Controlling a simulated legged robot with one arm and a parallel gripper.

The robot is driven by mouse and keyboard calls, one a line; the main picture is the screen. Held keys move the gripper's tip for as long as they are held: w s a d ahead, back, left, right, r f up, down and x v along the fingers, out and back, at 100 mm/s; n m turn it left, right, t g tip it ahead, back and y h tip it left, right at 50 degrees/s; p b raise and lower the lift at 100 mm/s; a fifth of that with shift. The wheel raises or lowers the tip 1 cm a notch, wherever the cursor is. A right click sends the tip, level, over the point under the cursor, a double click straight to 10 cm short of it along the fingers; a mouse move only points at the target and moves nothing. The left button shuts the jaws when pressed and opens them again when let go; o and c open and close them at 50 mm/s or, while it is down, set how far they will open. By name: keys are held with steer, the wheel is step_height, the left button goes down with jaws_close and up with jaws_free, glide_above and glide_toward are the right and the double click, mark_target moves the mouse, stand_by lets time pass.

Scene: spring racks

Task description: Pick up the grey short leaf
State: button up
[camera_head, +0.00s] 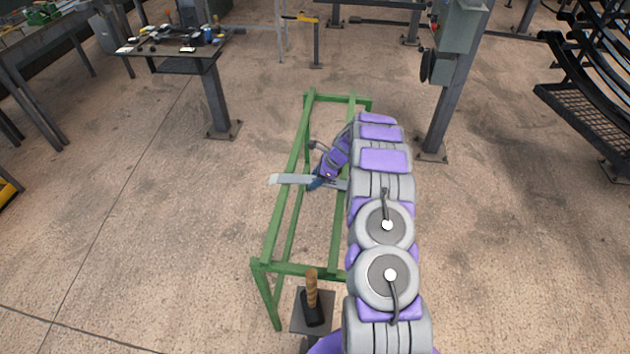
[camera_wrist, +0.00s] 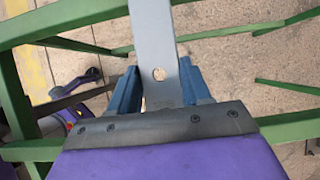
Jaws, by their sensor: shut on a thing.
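The grey short leaf (camera_head: 293,179) is a flat grey bar lying across the green rack (camera_head: 285,206) in the head view, its pale end sticking out past the left rail. In the wrist view the leaf (camera_wrist: 156,52) runs straight up from between the blue fingers, with a round hole near them. My gripper (camera_head: 316,182) is shut on the leaf, and its blue fingers (camera_wrist: 158,90) lie along both sides of it. My arm hides part of the rack's right side. I cannot tell whether the leaf touches the rails.
A brush-like tool with a wooden handle (camera_head: 312,286) stands on a small dark stand at the rack's near end. A grey post (camera_head: 446,105) rises behind right. A small table (camera_head: 172,49) with tools stands back left. The floor left of the rack is clear.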

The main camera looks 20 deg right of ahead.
mark_target(309, 180)
steer(key=shift+r, duration=0.15)
steer(key=shift+w+r, duration=0.1)
steer(key=shift+r, duration=0.15)
steer(key=r, duration=0.1)
steer(key=r+p, duration=0.1)
steer(key=r, duration=0.1)
steer(key=shift+s+d, duration=0.1)
steer(key=shift+s, duration=0.15)
steer(key=s+p, duration=0.1)
steer(key=s, duration=0.4)
steer(key=s+p, duration=0.1)
steer(key=s, duration=0.4)
steer(key=s+r+p, duration=0.1)
steer(key=s, duration=0.4)
steer(key=shift+s+d+r, duration=0.1)
steer(key=shift+s+d, duration=0.2)
steer(key=shift+d, duration=0.05)
